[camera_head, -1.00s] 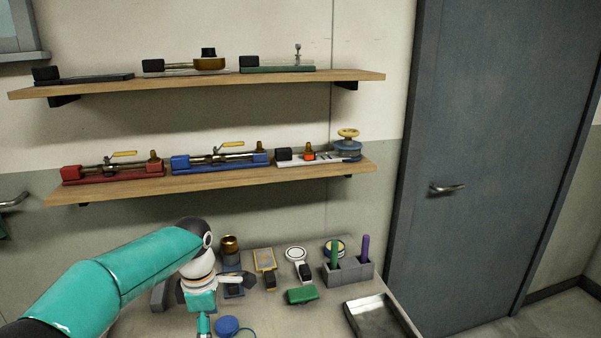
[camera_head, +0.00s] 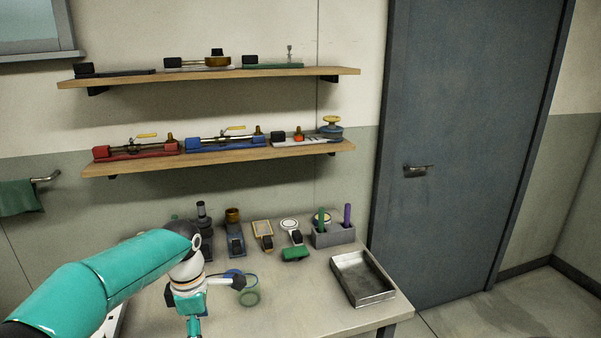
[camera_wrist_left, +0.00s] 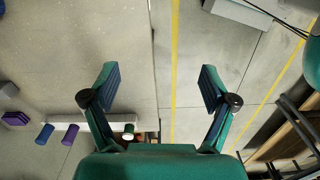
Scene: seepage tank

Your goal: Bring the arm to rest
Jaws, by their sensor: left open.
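My left arm (camera_head: 95,288) is teal and reaches in from the left over the workbench (camera_head: 290,310) in the head view. Its forearm slopes up to the right, and the white wrist hangs down at the bend. My left gripper (camera_wrist_left: 157,85) shows in the wrist view with its two dark-padded fingers spread wide and nothing between them. In the head view its fingertips cannot be made out clearly. My right gripper is in neither view.
A metal tray (camera_head: 376,299) lies at the bench's right. A grey pen holder (camera_head: 334,238), a green block (camera_head: 295,254) and several tools stand along the back. Two wall shelves (camera_head: 215,160) and a door (camera_head: 450,120) are behind.

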